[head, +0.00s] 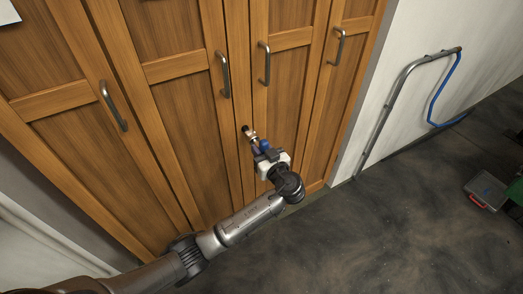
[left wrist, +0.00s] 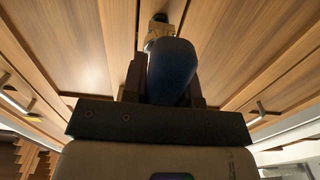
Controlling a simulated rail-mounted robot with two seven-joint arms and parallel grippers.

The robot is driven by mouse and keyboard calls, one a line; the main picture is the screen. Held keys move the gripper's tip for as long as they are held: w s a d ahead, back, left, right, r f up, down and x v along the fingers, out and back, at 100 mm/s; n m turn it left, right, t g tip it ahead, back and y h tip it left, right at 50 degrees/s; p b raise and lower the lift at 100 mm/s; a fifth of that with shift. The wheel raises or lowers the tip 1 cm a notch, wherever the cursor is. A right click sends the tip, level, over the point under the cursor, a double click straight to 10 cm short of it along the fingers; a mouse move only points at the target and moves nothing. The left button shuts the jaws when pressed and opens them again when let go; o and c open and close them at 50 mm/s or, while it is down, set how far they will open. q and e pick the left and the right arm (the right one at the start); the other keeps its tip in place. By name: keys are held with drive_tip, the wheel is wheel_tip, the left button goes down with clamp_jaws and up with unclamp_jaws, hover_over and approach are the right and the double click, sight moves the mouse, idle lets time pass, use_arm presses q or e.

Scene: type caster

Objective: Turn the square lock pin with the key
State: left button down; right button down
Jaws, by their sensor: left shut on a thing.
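My left gripper (head: 263,152) reaches up to the wooden cabinet doors, near the seam between the two middle doors. In the left wrist view the gripper (left wrist: 168,85) is shut on the blue handle of the key (left wrist: 172,68). The key points away from the gripper, toward the doors. A small metal lock fitting with a dark end (head: 247,131) sits on the doors just ahead of the key; it also shows in the left wrist view (left wrist: 159,24). The key's tip is hidden behind its handle, so I cannot tell how it meets the pin. My right gripper is not in view.
The wooden cabinet (head: 185,115) has several doors with metal bar handles (head: 224,75). A grey case (head: 486,190) lies on the dark floor, which is otherwise largely clear.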

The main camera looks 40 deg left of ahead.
use_arm(q)
drive_tip(key=shift+b+x, duration=0.3)
drive_tip(key=shift+x, duration=0.65)
drive_tip(key=shift+w+a, duration=0.15)
drive_tip(key=shift+a, duration=0.15)
drive_tip(key=m+p, duration=0.2)
drive_tip(key=p, duration=0.1)
drive_tip(key=m+p, duration=0.5)
drive_tip(key=p, duration=0.1)
drive_tip(key=shift+r+m, duration=0.4)
drive_tip(key=m+p, duration=0.7)
drive_tip(key=m, duration=0.1)
drive_tip(key=shift+m+p, duration=0.6)
drive_tip(key=shift+m, duration=0.2)
drive_tip(key=shift+f+m, duration=0.25)
drive_tip(key=shift+m, duration=0.15)
drive_tip(key=shift+d, duration=0.1)
